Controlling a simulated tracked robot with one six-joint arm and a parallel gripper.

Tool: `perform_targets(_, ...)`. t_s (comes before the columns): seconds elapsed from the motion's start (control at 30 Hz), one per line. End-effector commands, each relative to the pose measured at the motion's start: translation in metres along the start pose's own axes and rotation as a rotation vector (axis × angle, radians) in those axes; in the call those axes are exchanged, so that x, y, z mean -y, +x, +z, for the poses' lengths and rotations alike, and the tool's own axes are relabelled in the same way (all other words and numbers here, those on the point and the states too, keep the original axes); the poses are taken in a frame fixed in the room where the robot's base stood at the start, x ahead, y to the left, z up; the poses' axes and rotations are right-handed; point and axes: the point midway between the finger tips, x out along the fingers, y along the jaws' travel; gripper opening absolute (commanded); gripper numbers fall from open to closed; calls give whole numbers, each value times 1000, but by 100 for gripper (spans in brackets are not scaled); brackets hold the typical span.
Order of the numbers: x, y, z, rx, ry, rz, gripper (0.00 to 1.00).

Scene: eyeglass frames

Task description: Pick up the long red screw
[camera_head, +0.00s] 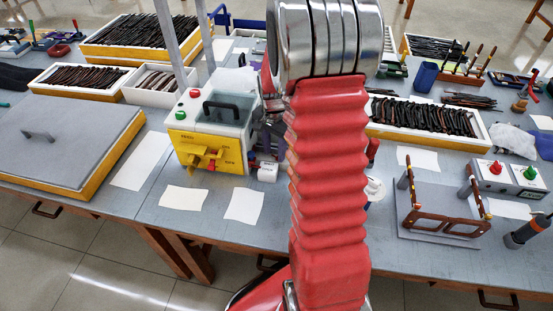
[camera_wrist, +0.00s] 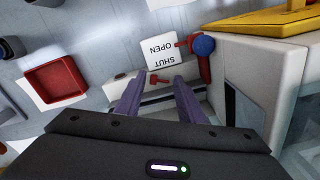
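In the wrist view my gripper (camera_wrist: 159,84) is open, with two purple-grey fingers spread apart. I cannot tell which of these red parts is the long red screw. The fingers hold nothing that I can see. In the head view my red arm hides the middle of the bench, and my gripper is not clearly visible.
A white-and-yellow machine (camera_head: 210,135) with a dark handle stands left of my arm. A red square tray (camera_wrist: 53,82) lies left in the wrist view. A grey-lidded box (camera_head: 70,150) is at far left. A fixture with brown eyeglass frames (camera_head: 447,222) is at right.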

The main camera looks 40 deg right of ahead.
Motion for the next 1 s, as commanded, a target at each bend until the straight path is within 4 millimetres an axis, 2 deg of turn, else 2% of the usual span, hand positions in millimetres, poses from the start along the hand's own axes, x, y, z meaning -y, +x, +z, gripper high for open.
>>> perform_targets(0.1, 0, 12, 0, 1, 0, 1, 35)
perform_targets(0.2, 0, 15, 0, 1, 0, 1, 35)
perform_targets(0.7, 0, 14, 0, 0, 0, 0, 34)
perform_targets(1.0, 0, 14, 0, 0, 0, 0, 13)
